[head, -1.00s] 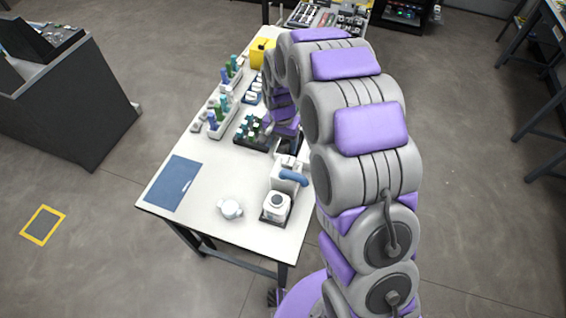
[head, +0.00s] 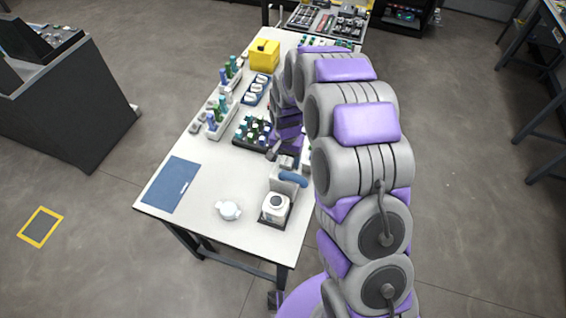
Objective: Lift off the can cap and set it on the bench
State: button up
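A white squat container (head: 275,206) with a round, dark-ringed top stands on a dark square base at the near right of the bench (head: 215,178). A yellow box-like can (head: 264,56) with a small dark piece on top stands at the far end. I cannot tell for certain which one is the task's can, or make out a separate cap. My gripper (head: 274,152) is small and partly hidden by my arm, over the bench's right side between the dark rack and the white container. Its fingers are too unclear to show whether it is open or shut.
A dark rack (head: 238,143) of small coloured-top pieces stands left of my arm. White trays (head: 215,132) with blue and green bottles line the left edge. A blue mat (head: 171,185) and a small white round item (head: 229,211) lie near the front. Bare bench lies between them.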

aim_at(290, 160)
jog(key=shift+d+r, duration=0.1)
jog(key=shift+d, duration=0.95)
jog(key=shift+c, duration=1.4)
jog(key=shift+d, duration=0.1)
jog(key=shift+c, duration=0.8)
jog(key=a, duration=0.2)
jog(key=shift+a, duration=0.3)
jog(key=c, duration=0.6)
jog(key=shift+d, duration=0.45)
jog(key=shift+w+d+r, duration=0.1)
jog(key=shift+d+r, duration=0.25)
jog(key=shift+r, duration=0.2)
jog(key=r, duration=0.2)
jog(key=shift+s+r+p, duration=0.2)
jog(key=shift+r+p, duration=0.15)
jog(key=shift+p, duration=0.05)
jog(key=s+d+r+p, duration=0.1)
jog(key=s+d, duration=0.9)
jog(key=s, duration=0.1)
jog(key=shift+d, duration=0.3)
